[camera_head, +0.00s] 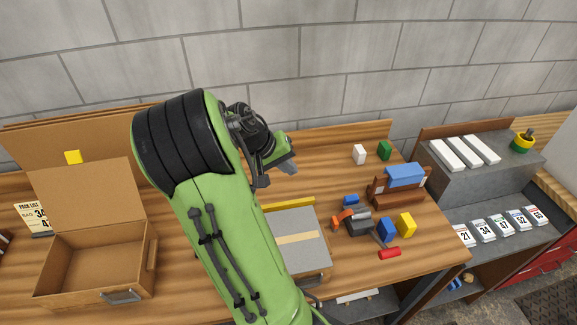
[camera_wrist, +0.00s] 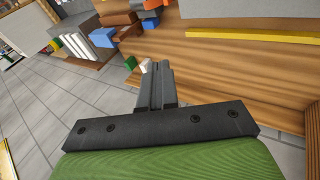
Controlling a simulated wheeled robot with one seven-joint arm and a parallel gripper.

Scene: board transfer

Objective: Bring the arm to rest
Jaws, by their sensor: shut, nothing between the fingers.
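My green arm rises across the middle of the head view, above the wooden workbench (camera_head: 180,262). My gripper (camera_head: 288,167) is at the upper end of the arm, over the back part of the bench and partly hidden by the arm's wrist. In the wrist view my gripper (camera_wrist: 158,68) shows its two dark fingers together, with nothing between them. The fingers touch nothing that I can see.
An open cardboard box (camera_head: 60,265) stands at left. A grey board (camera_head: 295,250) lies right of my arm. Colored blocks (camera_head: 406,224) and a brown rack with a blue block (camera_head: 405,176) stand further right. A grey shelf (camera_head: 475,178) holds white pieces. A block wall is behind.

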